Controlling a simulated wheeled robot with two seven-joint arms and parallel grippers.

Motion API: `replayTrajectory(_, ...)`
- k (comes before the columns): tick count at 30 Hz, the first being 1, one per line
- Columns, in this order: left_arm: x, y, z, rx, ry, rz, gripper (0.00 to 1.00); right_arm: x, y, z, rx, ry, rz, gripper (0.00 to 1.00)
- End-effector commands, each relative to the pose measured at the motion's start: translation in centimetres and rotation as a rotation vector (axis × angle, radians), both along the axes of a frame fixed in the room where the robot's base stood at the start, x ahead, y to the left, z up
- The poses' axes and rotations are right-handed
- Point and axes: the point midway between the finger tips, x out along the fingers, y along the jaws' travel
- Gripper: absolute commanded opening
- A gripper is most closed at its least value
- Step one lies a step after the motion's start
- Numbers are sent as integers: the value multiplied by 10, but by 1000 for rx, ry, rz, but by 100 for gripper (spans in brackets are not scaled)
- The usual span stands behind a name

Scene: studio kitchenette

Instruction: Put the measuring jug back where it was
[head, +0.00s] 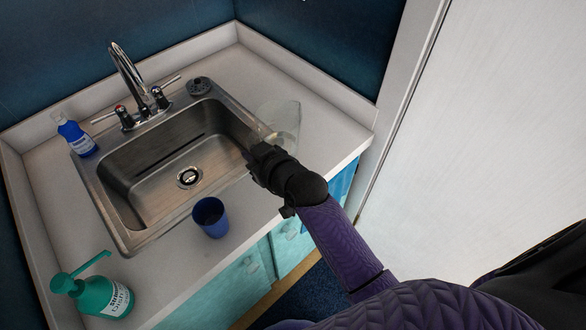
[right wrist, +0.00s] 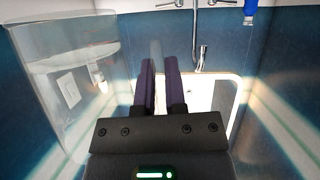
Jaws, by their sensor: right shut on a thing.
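The measuring jug (head: 284,117) is clear and see-through, at the right of the sink in the head view. It also shows large at the left of the right wrist view (right wrist: 70,75). My right gripper (head: 262,150) reaches in from the lower right and is shut on the jug at its near side. In the right wrist view the fingers (right wrist: 160,88) stand close together beside the jug's body; the exact grip on it is hard to make out. I cannot tell whether the jug's base touches the counter. My left gripper is not in view.
The steel sink (head: 118,205) with its tap (head: 128,75) lies left of my gripper. A blue cup (head: 210,217) stands at the sink's front edge. A green pump bottle (head: 95,293) and a blue soap bottle (head: 76,136) stand farther left. A wall bounds the counter behind.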

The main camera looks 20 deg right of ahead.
Motion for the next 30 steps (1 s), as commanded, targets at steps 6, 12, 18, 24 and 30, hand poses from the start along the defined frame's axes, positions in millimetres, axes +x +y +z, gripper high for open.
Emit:
replayTrajectory(6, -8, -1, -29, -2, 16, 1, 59, 0, 0, -55, -1, 4, 0, 0)
replayTrajectory(12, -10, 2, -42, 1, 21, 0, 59, 0, -1, -81, -1, 4, 0, 0)
replayTrajectory(18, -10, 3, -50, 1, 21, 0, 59, 0, -1, -98, -2, 1, -1, 0)
replayTrajectory(24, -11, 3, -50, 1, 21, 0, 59, 0, -1, -99, -2, 1, -1, 0)
replayTrajectory(30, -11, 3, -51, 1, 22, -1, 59, 0, -1, -100, -1, 3, 0, 46)
